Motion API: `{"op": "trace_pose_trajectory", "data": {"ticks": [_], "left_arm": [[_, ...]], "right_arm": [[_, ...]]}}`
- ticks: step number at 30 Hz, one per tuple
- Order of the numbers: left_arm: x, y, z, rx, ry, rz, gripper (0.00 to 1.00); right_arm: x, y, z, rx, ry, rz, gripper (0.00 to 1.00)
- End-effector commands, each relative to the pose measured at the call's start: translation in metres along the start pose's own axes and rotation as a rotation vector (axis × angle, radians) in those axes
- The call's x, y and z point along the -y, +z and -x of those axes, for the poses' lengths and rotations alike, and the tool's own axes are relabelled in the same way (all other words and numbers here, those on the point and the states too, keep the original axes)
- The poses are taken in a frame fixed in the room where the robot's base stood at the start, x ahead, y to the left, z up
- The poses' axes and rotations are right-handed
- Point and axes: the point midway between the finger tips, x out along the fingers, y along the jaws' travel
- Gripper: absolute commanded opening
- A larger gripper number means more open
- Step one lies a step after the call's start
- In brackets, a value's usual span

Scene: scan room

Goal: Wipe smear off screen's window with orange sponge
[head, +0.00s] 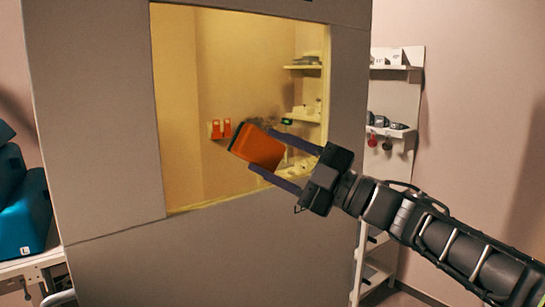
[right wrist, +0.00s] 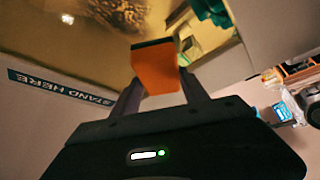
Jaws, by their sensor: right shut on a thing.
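The screen (head: 90,120) is a large grey panel with a yellow-tinted window (head: 175,90); the window also shows in the right wrist view (right wrist: 60,45). A dark, speckled smear (right wrist: 122,12) is on the window in the right wrist view; in the head view, part of it (head: 262,122) shows just above the sponge. My right gripper (head: 264,152) is shut on the orange sponge (head: 246,142), which has a dark face and is tilted in front of the window. In the right wrist view the sponge (right wrist: 157,72) is below the smear. I cannot tell whether it touches the pane. My left gripper is out of view.
White shelves (head: 398,100) with small items stand right of the screen. Teal cushions (head: 20,215) rest on a table at the left. A "STAND HERE" strip (right wrist: 62,86) is in the right wrist view.

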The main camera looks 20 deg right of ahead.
Motion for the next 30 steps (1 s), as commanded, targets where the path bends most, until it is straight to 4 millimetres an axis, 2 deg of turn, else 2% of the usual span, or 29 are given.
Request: {"op": "trace_pose_trajectory", "data": {"ticks": [17,23,30], "left_arm": [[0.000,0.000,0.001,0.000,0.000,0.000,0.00],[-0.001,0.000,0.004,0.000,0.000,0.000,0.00],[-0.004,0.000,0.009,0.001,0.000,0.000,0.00]], "right_arm": [[0.000,0.004,-0.003,-0.047,-0.027,-0.019,0.20],[0.001,0.009,-0.014,-0.047,-0.028,-0.019,0.20],[0.001,0.021,-0.035,-0.047,-0.027,-0.019,0.20]]}}
